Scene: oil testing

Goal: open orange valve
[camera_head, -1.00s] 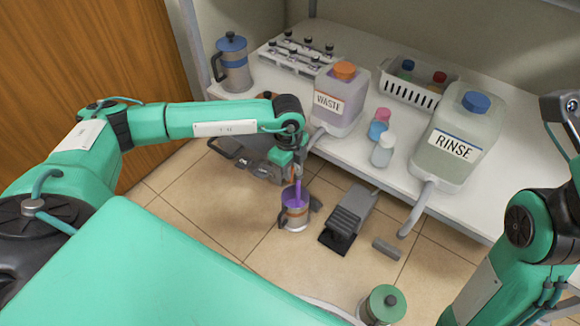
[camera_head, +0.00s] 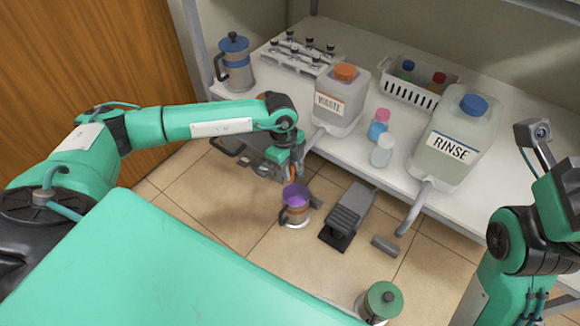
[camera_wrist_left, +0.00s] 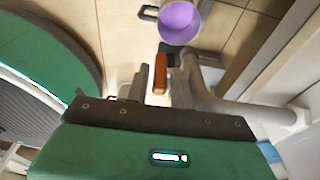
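The orange valve handle (camera_wrist_left: 160,74) shows in the left wrist view between the fingers of my left gripper (camera_wrist_left: 157,88). The fingers look apart, with gaps beside the handle. In the head view my left gripper (camera_head: 289,168) hangs at the front of the shelf, by the spout of the WASTE container (camera_head: 335,98), which hides the valve there. The container looks pale, with an orange cap. A cup (camera_head: 294,214) with purple contents stands on the floor below; it also shows in the left wrist view (camera_wrist_left: 180,20). My right arm is at the right edge; its fingertips are not visible.
The RINSE container (camera_head: 455,140), with a grey spout, stands on the white shelf (camera_head: 400,195). Small bottles (camera_head: 381,150) and a white basket (camera_head: 400,90) are between the containers. A grey pedal (camera_head: 347,215) lies right of the cup. A green-lidded pot (camera_head: 381,302) stands nearer me.

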